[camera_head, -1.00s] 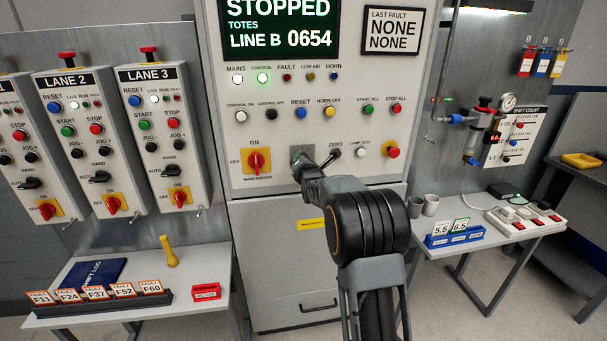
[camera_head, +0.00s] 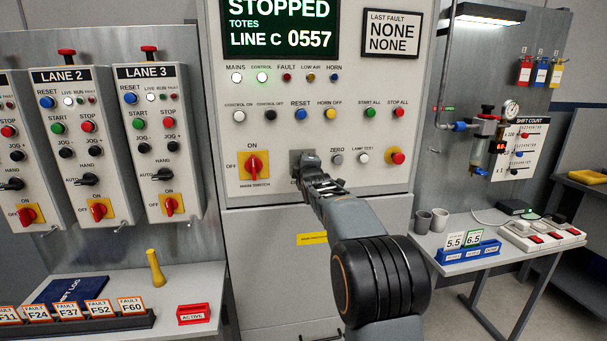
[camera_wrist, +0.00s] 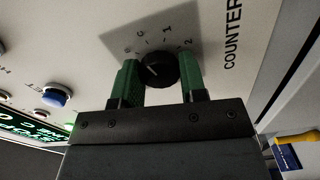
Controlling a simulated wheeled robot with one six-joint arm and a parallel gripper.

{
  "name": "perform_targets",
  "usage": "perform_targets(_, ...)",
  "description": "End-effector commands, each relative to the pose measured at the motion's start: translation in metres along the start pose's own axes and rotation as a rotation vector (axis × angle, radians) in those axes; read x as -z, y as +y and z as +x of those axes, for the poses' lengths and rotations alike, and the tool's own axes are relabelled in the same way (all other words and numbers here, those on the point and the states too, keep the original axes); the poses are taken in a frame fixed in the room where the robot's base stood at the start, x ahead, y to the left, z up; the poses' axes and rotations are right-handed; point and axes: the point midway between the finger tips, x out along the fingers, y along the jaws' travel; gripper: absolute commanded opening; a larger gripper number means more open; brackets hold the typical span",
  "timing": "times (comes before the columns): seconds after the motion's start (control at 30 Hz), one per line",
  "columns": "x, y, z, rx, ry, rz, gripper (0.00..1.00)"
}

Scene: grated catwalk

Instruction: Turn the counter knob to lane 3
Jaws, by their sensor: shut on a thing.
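The counter knob (camera_wrist: 158,69) is round and black, on a grey square plate marked COUNTER in the wrist view. A small pale mark shows on its face; the small scale marks around it are hard to read. My gripper (camera_wrist: 162,84) has its two green fingers on either side of the knob and is shut on it. In the head view my gripper (camera_head: 312,170) reaches the grey plate (camera_head: 298,157) right of the red main switch, and hides the knob. The display (camera_head: 280,27) reads STOPPED, TOTES, LINE C 0557.
Left of the panel are the LANE 3 box (camera_head: 158,140) and LANE 2 box (camera_head: 82,145). The ZERO button (camera_head: 337,159) and lamp test button (camera_head: 363,158) sit close right of my gripper. Side tables (camera_head: 190,270) stand at left and right, bearing small items.

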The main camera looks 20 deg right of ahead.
Motion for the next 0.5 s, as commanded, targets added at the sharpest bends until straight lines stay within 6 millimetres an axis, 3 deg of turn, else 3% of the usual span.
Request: perform_targets(0.5, 0.0000, 0.0010, -0.0001, -0.002, 0.001, 0.488, 0.15)
